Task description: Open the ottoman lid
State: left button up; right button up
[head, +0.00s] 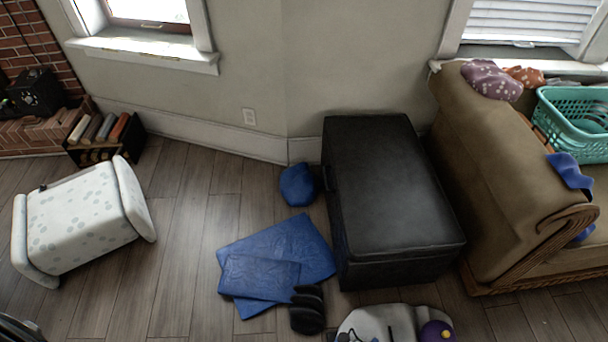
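The ottoman (385,190) is a black, leather-like box right of centre in the head view. It stands on the floor between the wall and the armchair. Its lid (385,170) lies flat and looks closed, with a seam along the front and left side. A small dark handle or tab (327,178) shows on the left side near the lid's edge. The inside is hidden. Neither of my grippers is in view.
Blue cloths (280,255), a blue cushion-like item (297,185) and black items (307,310) lie left of the ottoman. A brown armchair (475,160) with a teal basket (575,125) stands close on its right. A white patterned stool (80,217) is left.

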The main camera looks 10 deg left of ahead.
aim_at(393, 203)
jog(key=j, duration=0.2)
jog(key=i+j+z, duration=0.1)
jog(key=z, duration=0.9)
jog(key=i+j+z, duration=0.2)
jog(key=j+z, duration=0.25)
jog(key=j, duration=0.25)
jog(key=j+z, duration=0.45)
jog(key=j, duration=0.25)
jog(key=j+z, duration=0.45)
jog(key=j, duration=0.35)
